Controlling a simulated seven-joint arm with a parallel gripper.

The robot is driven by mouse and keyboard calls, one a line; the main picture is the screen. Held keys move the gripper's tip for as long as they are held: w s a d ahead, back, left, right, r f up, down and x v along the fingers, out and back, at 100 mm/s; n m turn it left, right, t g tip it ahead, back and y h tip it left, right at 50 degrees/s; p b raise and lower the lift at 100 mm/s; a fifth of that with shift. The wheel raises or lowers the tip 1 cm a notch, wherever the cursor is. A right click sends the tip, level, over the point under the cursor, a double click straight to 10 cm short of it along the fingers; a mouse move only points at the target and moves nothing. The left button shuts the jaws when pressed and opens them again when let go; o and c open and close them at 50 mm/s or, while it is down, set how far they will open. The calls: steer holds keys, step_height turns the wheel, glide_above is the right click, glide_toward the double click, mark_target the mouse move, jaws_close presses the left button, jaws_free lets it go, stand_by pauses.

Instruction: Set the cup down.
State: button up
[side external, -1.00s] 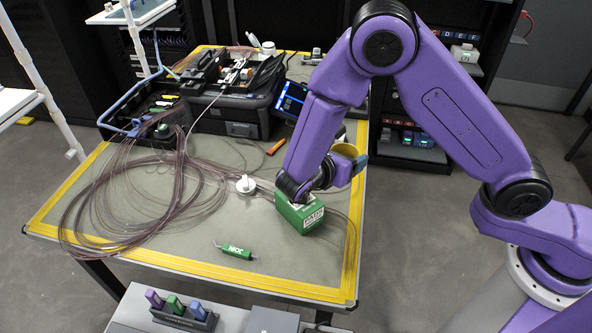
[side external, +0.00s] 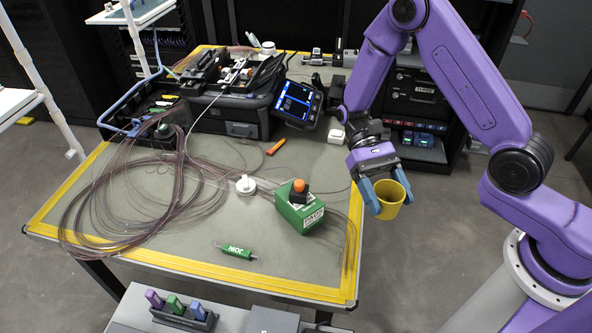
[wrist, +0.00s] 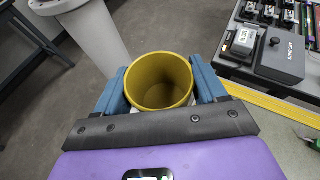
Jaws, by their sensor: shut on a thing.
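A yellow cup (side external: 390,200) is held between the two blue fingers of my gripper (side external: 388,196) in the side view. It hangs in the air just past the right edge of the table (side external: 190,240), with the grey floor behind it. In the wrist view the cup (wrist: 159,80) shows its open mouth and looks empty. The fingers of my gripper (wrist: 160,90) press on it from left and right. The cup looks roughly upright, slightly tilted.
A splicer with a lit screen (side external: 297,104) is at the back. The front table area is mostly clear.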

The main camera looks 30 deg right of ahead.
steer(key=w+d+r+m+t+y, duration=0.1)
steer(key=w+r+m+t+y, duration=0.1)
steer(key=w+m+t+y, duration=0.5)
steer(key=w+r+m+t+y, duration=0.3)
steer(key=w+m+t, duration=0.5)
steer(key=w+m, duration=0.2)
steer(key=shift+t, duration=0.3)
steer(key=w+f, duration=0.4)
steer(key=w+a+f, duration=0.1)
steer(key=w+f, duration=0.4)
steer(key=w+a+f, duration=0.1)
steer(key=w+f, duration=0.3)
steer(key=shift+w+f, duration=0.15)
steer(key=shift+f, duration=0.2)
steer(key=shift+w+a+f, duration=0.2)
steer(key=shift+w+f, duration=0.4)
steer(key=shift+f, duration=1.55)
steer(key=shift+f, duration=0.2)
